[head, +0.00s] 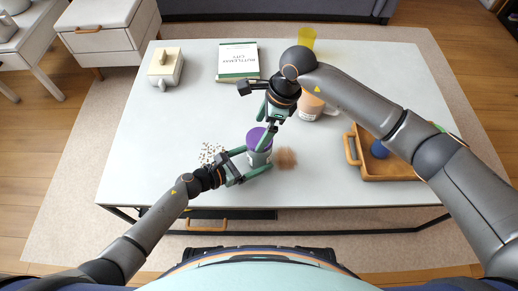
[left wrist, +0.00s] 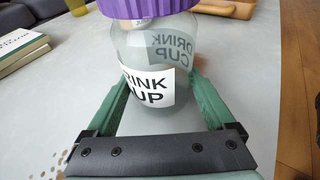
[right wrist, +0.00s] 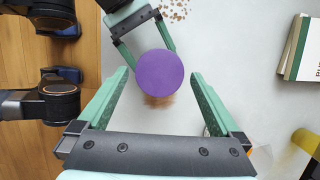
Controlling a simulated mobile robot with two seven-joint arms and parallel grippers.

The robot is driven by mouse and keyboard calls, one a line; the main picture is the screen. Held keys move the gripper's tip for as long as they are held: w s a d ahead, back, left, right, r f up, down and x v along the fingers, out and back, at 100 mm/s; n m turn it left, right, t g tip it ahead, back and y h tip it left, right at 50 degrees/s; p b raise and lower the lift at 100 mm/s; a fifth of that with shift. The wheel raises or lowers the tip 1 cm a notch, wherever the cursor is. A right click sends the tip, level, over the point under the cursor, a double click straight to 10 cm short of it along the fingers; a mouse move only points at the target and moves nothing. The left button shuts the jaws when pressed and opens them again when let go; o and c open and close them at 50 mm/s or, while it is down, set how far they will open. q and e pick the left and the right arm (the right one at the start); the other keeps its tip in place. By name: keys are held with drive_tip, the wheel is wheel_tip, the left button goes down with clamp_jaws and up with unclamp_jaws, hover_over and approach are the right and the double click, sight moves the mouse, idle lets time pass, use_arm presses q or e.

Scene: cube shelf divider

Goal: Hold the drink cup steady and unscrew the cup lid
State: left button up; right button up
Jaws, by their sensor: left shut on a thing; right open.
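The drink cup (left wrist: 150,85) is a clear jar with a white label reading "DRINK CUP", standing upright on the table. Its purple lid (right wrist: 160,73) sits on top of it, and the lid also shows in the head view (head: 256,138). My left gripper (head: 256,167) is shut on the cup body from the front, its green fingers on either side of the jar below the lid. My right gripper (right wrist: 159,85) is open above the cup, pointing down, with the lid between and beyond its fingers in the right wrist view. It appears apart from the lid.
A wooden tray (head: 390,168) is at the right. Scattered bits (head: 210,153) and a brown patch (head: 285,157) flank the cup.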

sight(260, 138)
drive_tip(key=shift+f, duration=1.55)
drive_tip(key=shift+r, duration=1.2)
drive_tip(key=m+t, duration=0.1)
drive_tip(key=m, duration=0.3)
drive_tip(key=shift+s, duration=0.1)
drive_tip(key=shift+f, duration=0.1)
